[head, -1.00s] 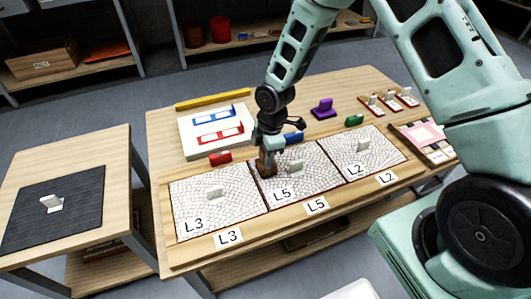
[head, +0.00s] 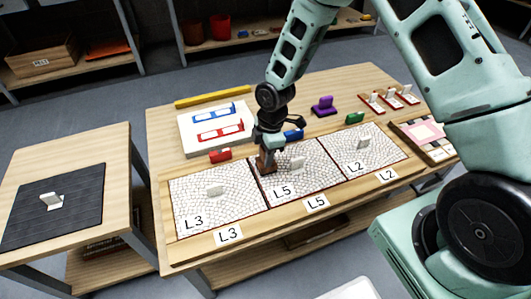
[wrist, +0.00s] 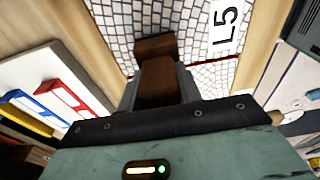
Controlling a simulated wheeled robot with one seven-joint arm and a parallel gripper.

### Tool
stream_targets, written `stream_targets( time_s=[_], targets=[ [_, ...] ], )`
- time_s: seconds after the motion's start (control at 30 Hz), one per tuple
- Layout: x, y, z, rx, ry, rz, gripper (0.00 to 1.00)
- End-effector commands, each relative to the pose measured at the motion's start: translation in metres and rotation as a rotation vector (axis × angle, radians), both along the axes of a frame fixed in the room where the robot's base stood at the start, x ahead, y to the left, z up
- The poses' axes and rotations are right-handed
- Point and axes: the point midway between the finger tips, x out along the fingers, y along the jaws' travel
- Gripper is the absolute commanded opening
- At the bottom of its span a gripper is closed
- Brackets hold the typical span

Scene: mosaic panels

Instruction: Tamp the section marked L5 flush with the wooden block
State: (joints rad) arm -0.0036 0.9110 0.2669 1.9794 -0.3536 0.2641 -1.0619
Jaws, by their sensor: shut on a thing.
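My gripper (head: 268,147) is shut on the brown wooden block (head: 266,163). The block also shows in the wrist view (wrist: 158,82), where its lower end is over the white mosaic. In the head view it is held low over the upper left part of the L5 section (head: 283,190), near the border with L3. I cannot tell whether the block touches the tiles. The L5 section has a pale upright tab (head: 297,163) near its middle. Its label shows in the wrist view (wrist: 226,24). Part of L5 behind the block and gripper is hidden.
The L3 section (head: 215,212) lies left of L5 and the L2 section (head: 372,160) right, each with a pale tab. Behind stand a red piece (head: 220,155), a blue piece (head: 293,135), a green piece (head: 355,117) and a white tray (head: 190,143).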

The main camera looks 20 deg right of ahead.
Motion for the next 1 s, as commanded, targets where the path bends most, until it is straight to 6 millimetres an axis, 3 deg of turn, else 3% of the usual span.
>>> stream_targets(
  time_s=[1.0],
  targets=[
    [0.0002, 0.0001, -0.0091, 0.000, -0.001, 0.000, 0.12]
  ],
)
